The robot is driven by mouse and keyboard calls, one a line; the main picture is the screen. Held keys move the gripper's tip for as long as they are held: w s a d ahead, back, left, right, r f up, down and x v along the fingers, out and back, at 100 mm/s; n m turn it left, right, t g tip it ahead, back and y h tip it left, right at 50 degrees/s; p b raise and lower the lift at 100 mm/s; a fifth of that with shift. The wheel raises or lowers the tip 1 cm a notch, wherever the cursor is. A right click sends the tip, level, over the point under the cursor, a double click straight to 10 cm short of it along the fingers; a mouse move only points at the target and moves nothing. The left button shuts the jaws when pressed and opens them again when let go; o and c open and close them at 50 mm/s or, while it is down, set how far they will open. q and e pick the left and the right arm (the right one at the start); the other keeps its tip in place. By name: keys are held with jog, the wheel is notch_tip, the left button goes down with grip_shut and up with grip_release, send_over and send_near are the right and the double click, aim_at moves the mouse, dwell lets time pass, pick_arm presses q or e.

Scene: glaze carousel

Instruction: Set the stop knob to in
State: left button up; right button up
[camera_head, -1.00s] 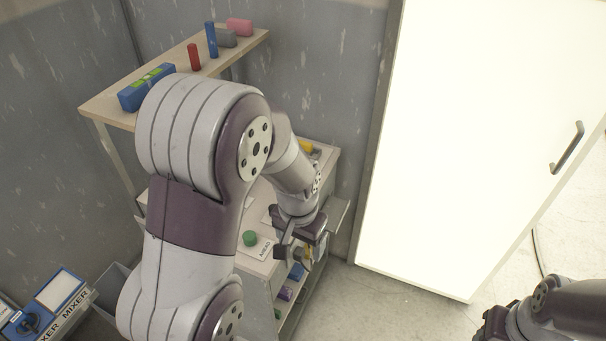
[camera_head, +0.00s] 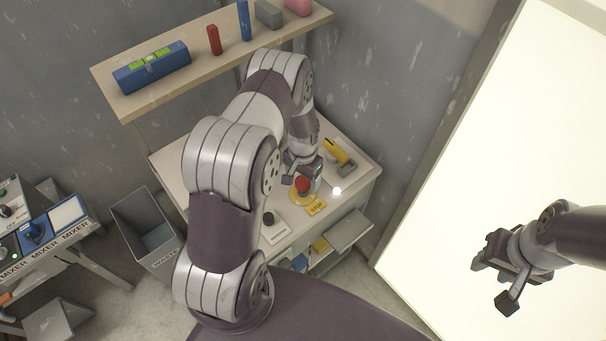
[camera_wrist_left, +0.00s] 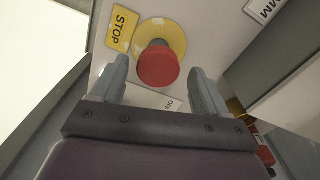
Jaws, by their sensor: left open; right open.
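The stop knob is a red mushroom button on a yellow round base. In the left wrist view the knob (camera_wrist_left: 157,66) sits just beyond and between my left gripper's fingertips (camera_wrist_left: 159,75), beside a yellow STOP label (camera_wrist_left: 122,28). In the head view the knob (camera_head: 303,184) is on the cabinet top (camera_head: 170,160), near the STOP label (camera_head: 316,207). My left gripper (camera_head: 300,178) is open above it; I cannot tell whether a finger touches it. My right gripper (camera_head: 490,284) is at the right, away from the cabinet, open and empty.
A yellow-handled tool (camera_head: 338,153) and a small white light (camera_head: 337,191) are near the knob. A black knob (camera_head: 268,219) is nearer the front. A wooden shelf (camera_head: 110,92) with several blocks hangs behind. A grey waste bin (camera_head: 125,215) stands left.

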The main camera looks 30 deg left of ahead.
pick_arm(q)
jog(key=shift+s, duration=0.1)
jog(key=shift+w+d+f, duration=0.15)
jog(key=shift+w+d, duration=0.05)
jog(key=shift+w, duration=0.15)
jog(key=c, duration=0.4)
grip_shut()
notch_tip(320, 180, down, 2)
jog(key=shift+f+b, duration=0.1)
jog(key=shift+b, duration=1)
jog(key=shift+s+r, duration=0.2)
jog(key=shift+o, duration=2)
grip_release()
